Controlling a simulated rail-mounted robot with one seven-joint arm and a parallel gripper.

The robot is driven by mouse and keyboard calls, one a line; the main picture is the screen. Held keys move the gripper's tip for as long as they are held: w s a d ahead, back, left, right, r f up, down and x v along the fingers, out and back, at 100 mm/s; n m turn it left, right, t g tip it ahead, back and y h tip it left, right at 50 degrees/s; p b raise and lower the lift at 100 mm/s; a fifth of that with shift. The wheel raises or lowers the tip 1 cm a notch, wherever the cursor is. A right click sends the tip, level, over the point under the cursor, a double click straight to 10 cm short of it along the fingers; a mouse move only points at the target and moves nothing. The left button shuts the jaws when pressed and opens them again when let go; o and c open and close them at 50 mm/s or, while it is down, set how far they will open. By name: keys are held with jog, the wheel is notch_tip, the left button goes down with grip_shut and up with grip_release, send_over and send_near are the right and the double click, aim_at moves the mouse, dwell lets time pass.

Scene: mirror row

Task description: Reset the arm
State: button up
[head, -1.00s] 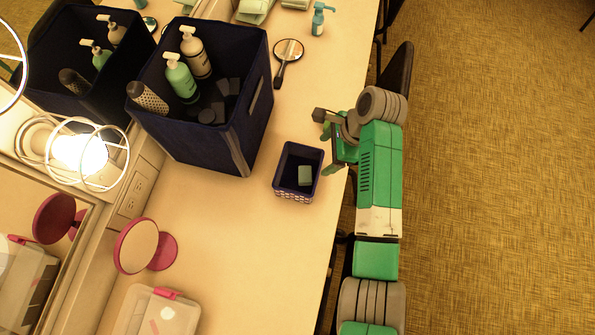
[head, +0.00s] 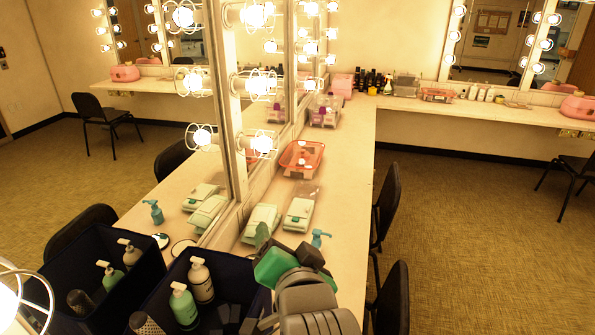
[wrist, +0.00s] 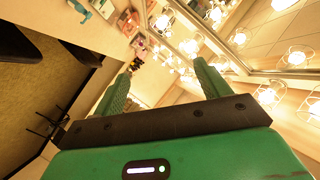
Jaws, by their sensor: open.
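My gripper (head: 278,262) is raised over the near end of the counter (head: 345,185) in the head view, partly hiding the dark blue bin (head: 240,276) behind it. In the wrist view my gripper (wrist: 163,80) shows two green textured fingers spread well apart, with nothing between them. The wrist view looks across the counter toward the lit mirrors (wrist: 245,25), tilted.
Pale green cases (head: 300,212), a blue pump bottle (head: 320,238) and an orange tray (head: 303,157) sit farther along. Chairs (head: 388,205) stand at the right edge.

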jog(key=s+r+n+t+h+p, duration=0.1)
jog(key=s+r+n+t, duration=0.2)
jog(key=s+r, duration=0.6)
jog(key=s+d+r+n+t+h+p, duration=0.1)
jog(key=s+r+t, duration=0.6)
jog(key=r, duration=1)
jog(key=s+n+h, duration=0.1)
jog(key=s, duration=0.2)
jog(key=shift+s+d+r+n, duration=0.2)
jog(key=shift+d+r+n, duration=0.1)
jog(key=shift+n, duration=0.1)
jog(key=shift+f, duration=0.1)
